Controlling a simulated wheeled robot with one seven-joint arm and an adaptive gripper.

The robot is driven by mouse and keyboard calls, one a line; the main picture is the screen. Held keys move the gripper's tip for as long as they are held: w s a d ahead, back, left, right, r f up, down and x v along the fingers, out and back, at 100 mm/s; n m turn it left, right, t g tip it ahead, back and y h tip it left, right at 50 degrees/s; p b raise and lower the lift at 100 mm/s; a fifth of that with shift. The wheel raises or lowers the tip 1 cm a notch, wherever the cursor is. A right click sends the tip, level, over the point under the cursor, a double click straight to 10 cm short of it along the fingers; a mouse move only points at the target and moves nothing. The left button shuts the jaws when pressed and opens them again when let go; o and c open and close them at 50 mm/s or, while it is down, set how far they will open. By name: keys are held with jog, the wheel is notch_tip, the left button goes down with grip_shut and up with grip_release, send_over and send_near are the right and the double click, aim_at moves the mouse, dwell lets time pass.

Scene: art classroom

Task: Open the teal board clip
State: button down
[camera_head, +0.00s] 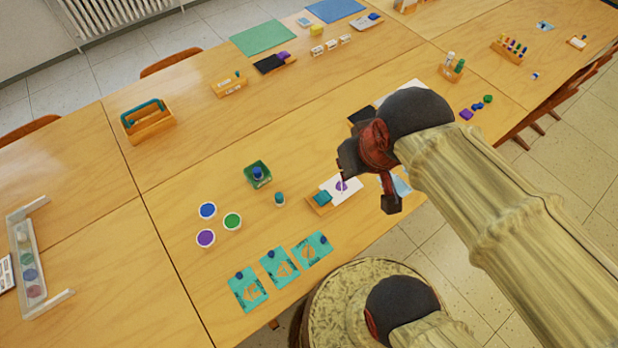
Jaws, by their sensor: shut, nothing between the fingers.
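The teal board clip (323,197) sits at the left end of a small wooden board (318,206) in the middle of the table. A white sheet (349,189) with a purple mark lies on the board, its left edge by the clip. I cannot tell from this view whether the clip's jaw is raised or pressed down. My gripper (368,180) is shut and empty. In the picture it is just right of the clip, over the right end of the sheet, and appears apart from the clip. My gripper and arm hide part of the table behind them.
A teal stamp (280,199) and a green tray (268,173) stand left of the board. Three paint pots (232,221) are farther left. Three teal cards (313,250) lie along the front edge. The table between the tray and wooden caddy (152,127) is clear.

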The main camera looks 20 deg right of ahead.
jog(key=w+f+n+g+b, duration=0.1)
jog(key=w+f+b, duration=0.1)
jog(key=w+f, duration=0.3)
jog(key=w+a+f+n+g+b, duration=0.1)
jog(key=w+f, duration=0.4)
jog(key=f, duration=0.5)
jog(key=w+f+n+g+b, duration=0.1)
jog(key=w+f+g+b, duration=0.1)
jog(key=w+f, duration=0.3)
notch_tip(320, 180, down, 4)
jog(key=shift+a+r+n+g+b, duration=0.2)
jog(key=shift+a+n+g+b, duration=0.1)
jog(key=shift+n+g, duration=0.1)
jog(key=b, duration=0.6)
send_over(312, 201)
notch_tip(312, 201, down, 14)
jog(key=shift+d+r, duration=0.1)
